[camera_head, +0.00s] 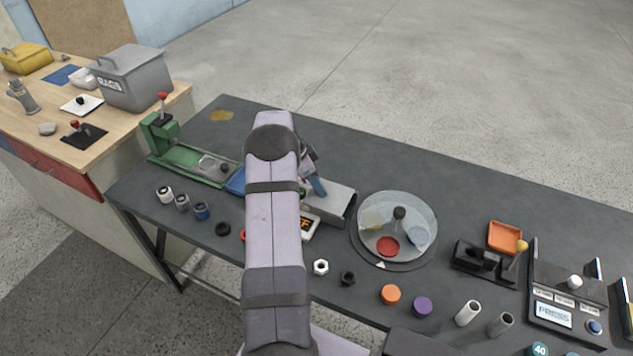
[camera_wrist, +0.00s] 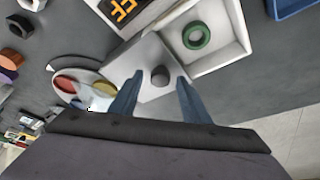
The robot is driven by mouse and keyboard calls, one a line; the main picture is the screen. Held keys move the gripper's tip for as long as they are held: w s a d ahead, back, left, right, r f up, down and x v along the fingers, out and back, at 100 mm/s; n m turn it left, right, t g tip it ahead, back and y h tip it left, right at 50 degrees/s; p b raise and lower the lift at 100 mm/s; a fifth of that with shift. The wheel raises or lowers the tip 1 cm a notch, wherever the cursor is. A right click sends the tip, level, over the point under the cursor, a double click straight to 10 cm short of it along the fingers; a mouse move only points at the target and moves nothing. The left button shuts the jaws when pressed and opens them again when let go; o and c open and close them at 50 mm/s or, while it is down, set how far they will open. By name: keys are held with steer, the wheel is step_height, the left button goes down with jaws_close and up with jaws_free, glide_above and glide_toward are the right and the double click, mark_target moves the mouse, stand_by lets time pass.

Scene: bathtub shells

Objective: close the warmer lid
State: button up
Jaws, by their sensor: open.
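The warmer is a pale grey box (camera_head: 335,199), partly hidden by my arm in the head view. In the wrist view its open tray (camera_wrist: 236,50) shows a green ring (camera_wrist: 196,36) inside. The light grey lid (camera_wrist: 145,52) lies beside the open part, with a dark round knob (camera_wrist: 160,75) on it. My gripper (camera_wrist: 159,78) is open, its two blue fingers on either side of the knob. I cannot tell whether they touch it. In the head view the blue fingers (camera_head: 318,186) show just right of my arm, over the box.
A sign (camera_head: 309,226), partly hidden, stands at the box's front. A round clear-topped turntable (camera_head: 398,203) is close on the right. A green press fixture (camera_head: 185,160) and a blue tray (camera_head: 236,183) lie left. Nuts and caps line the front. The bench behind the box is clear.

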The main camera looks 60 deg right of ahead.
jaws_close()
steer(key=shift+w+f+b, duration=0.15)
steer(key=shift+w+b, duration=0.3)
steer(key=shift+w, duration=0.05)
steer(key=w+b, duration=0.3)
steer(key=w, duration=0.4)
steer(key=shift+d, duration=0.1)
steer(key=shift+w+r, duration=0.15)
steer(key=shift+w, duration=0.6)
steer(key=shift+w+r, duration=0.1)
steer(key=shift+w, duration=0.7)
jaws_free()
